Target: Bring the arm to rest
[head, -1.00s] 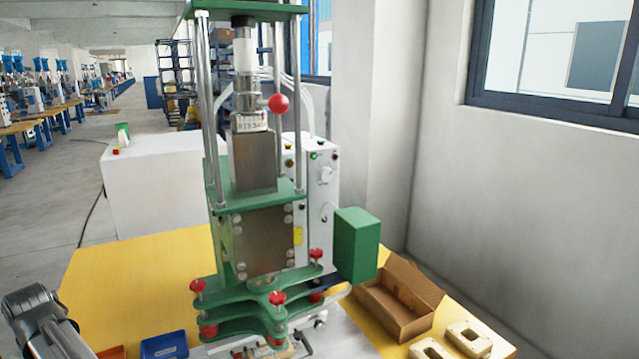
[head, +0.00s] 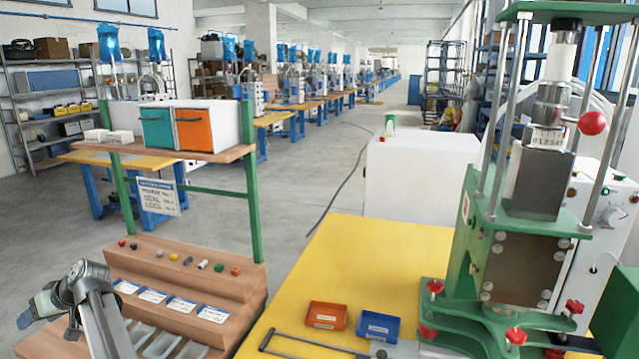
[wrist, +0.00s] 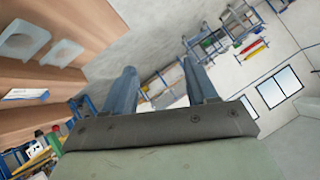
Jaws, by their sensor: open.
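My gripper (head: 38,308) is at the lower left of the head view, at the end of my grey arm, in front of the wooden stepped rack. In the wrist view my gripper (wrist: 162,85) shows two grey-blue fingers spread apart. Nothing is between them, only the distant floor and shelving. My gripper appears raised and touches nothing that I can see. Part of my arm runs out of the bottom of the head view.
The wooden rack (head: 180,275) with small coloured parts and trays stands close beside my arm. A yellow table (head: 350,262) holds an orange bin (head: 326,316), a blue bin (head: 378,327) and the green press (head: 462,250). Open floor (head: 310,185) lies behind.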

